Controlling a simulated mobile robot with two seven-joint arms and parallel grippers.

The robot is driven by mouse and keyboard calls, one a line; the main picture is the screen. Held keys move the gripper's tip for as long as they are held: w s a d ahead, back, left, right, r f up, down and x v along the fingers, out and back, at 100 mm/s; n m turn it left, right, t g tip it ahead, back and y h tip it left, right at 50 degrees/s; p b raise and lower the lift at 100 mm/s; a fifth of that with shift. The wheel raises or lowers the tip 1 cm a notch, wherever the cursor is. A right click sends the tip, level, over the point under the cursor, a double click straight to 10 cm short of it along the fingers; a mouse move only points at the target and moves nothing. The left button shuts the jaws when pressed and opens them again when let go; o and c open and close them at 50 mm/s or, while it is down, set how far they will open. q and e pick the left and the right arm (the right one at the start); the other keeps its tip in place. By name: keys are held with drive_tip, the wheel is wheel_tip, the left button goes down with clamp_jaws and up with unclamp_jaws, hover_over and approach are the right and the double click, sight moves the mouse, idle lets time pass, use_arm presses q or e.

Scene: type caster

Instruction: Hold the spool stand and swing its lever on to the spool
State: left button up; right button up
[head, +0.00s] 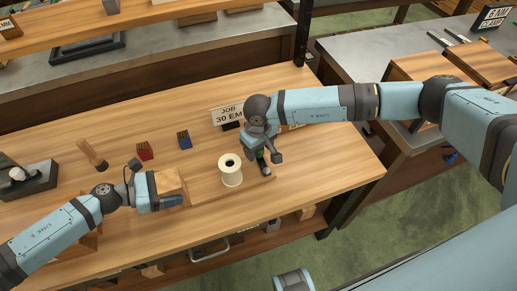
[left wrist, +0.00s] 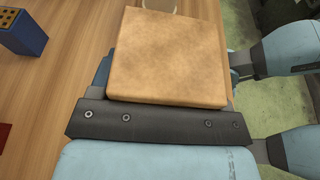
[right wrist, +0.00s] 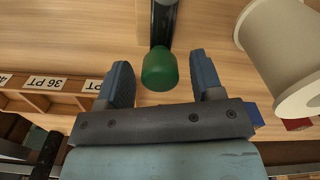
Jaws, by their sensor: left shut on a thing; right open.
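The spool stand (head: 212,193) is a low wooden board on the bench, with a wooden block at its left end. My left gripper (head: 173,190) is shut on this block (left wrist: 166,58), which fills much of the left wrist view. A cream spool (head: 231,173) stands upright on the board; it also shows in the right wrist view (right wrist: 282,50). The dark lever (head: 265,168) lies right of the spool, apart from it, with a green knob (right wrist: 159,70). My right gripper (right wrist: 160,68) is open, its fingers on either side of the knob, with gaps showing.
A red block (head: 145,151) and a blue block (head: 183,140) stand behind the stand. A mallet (head: 93,154) and a dark tray (head: 28,180) are at the left. A job sign (head: 228,114) stands behind. The bench's front edge is close to the stand.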

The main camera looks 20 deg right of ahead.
drive_tip(key=shift+f, duration=0.5)
drive_tip(key=shift+c, duration=0.2)
drive_tip(key=c, duration=0.8)
drive_tip(key=shift+a+r+n, duration=0.1)
drive_tip(key=shift+a+n, duration=0.5)
drive_tip(key=shift+n, duration=0.4)
drive_tip(key=shift+c, duration=0.2)
drive_tip(key=shift+s+a+n, duration=0.25)
drive_tip(key=shift+a+n, duration=0.3)
drive_tip(key=shift+n, duration=0.65)
drive_tip(key=o, duration=0.9)
